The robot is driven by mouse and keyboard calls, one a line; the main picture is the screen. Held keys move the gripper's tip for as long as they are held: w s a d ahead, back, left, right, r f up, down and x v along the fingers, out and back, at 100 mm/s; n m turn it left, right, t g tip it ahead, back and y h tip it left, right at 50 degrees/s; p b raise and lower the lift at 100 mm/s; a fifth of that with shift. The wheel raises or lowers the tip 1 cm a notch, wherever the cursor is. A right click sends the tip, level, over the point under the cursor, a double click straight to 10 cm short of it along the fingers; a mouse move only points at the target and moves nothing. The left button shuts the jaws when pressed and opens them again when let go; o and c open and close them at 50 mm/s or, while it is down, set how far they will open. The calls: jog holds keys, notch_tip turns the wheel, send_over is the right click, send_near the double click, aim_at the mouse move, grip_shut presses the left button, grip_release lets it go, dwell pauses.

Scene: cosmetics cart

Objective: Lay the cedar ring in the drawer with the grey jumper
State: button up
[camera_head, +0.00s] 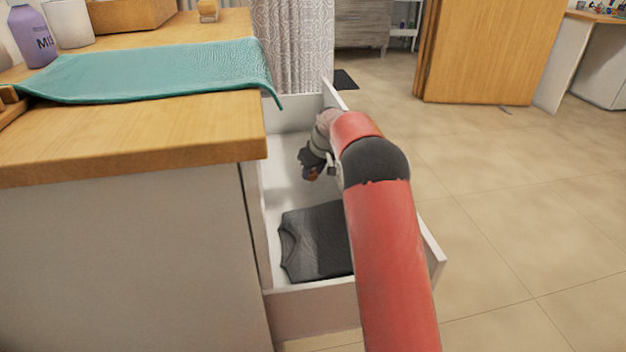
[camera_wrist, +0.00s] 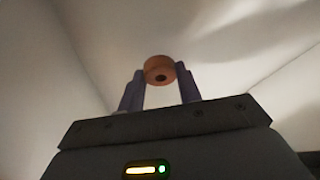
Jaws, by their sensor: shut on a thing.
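The cedar ring (camera_wrist: 160,70) is a small orange-brown ring with a dark hole, held between the two fingertips of my gripper (camera_wrist: 161,78) in the wrist view. In the head view my gripper (camera_head: 312,170) is low inside the open white drawer (camera_head: 283,182), in its farther part, with only a small brownish patch at its tip. The grey jumper (camera_head: 316,242) lies folded on the drawer floor in the nearer part, apart from my gripper. My arm covers its right side. I cannot tell whether the ring touches the drawer floor.
The drawer sticks out from a white cabinet with a wooden top (camera_head: 130,130). A teal cloth (camera_head: 150,70) lies on that top and hangs over its edge. A purple bottle (camera_head: 32,38) and a white cup (camera_head: 70,22) stand at the back left. Tiled floor is clear on the right.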

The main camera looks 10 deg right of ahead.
aim_at(314, 175)
jog(key=shift+f, duration=1.4)
jog(key=shift+f, duration=0.15)
jog(key=o, duration=1)
jog(key=shift+c, duration=0.2)
